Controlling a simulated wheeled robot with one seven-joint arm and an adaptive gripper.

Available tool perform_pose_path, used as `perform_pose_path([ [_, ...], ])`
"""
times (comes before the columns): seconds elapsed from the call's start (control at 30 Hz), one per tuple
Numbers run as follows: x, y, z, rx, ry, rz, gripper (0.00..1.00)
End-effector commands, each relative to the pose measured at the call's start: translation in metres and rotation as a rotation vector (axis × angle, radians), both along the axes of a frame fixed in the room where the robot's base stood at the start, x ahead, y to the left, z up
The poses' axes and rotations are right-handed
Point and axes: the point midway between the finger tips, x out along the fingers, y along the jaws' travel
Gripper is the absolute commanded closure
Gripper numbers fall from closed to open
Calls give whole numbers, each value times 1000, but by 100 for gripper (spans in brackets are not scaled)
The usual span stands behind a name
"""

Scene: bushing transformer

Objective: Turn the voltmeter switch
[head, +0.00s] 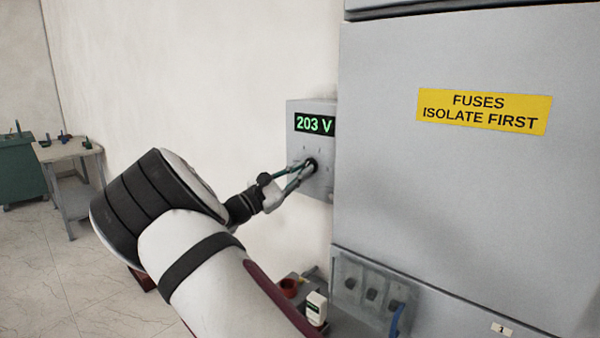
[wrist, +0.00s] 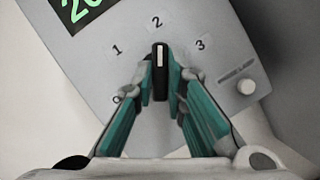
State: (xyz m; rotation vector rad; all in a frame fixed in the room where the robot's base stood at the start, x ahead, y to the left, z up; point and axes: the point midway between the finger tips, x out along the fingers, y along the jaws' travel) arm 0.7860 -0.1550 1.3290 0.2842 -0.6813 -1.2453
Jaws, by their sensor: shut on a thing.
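The voltmeter (head: 311,118) is a grey box on the wall with a green display reading 203 V. Its switch, a black knob with a white line, shows in the wrist view (wrist: 158,72), and the line points towards the 2. Marks 0, 1, 2 and 3 are printed around it. My gripper (head: 304,169) is at the knob, and in the wrist view (wrist: 160,85) its green fingers are shut on both sides of it. In the head view the gripper partly hides the knob.
A large grey cabinet (head: 440,190) with a yellow fuse warning label (head: 484,110) stands close on the right. A small white button (wrist: 246,86) is on the voltmeter's face. Below are a red cup (head: 289,287) and a small white device (head: 316,308). A table (head: 70,150) stands far left.

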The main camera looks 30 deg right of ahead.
Motion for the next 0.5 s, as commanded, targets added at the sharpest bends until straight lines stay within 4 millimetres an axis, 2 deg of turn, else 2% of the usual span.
perform_pose_path([
  [0.5,2,0,3,156,-388,-3,100],
])
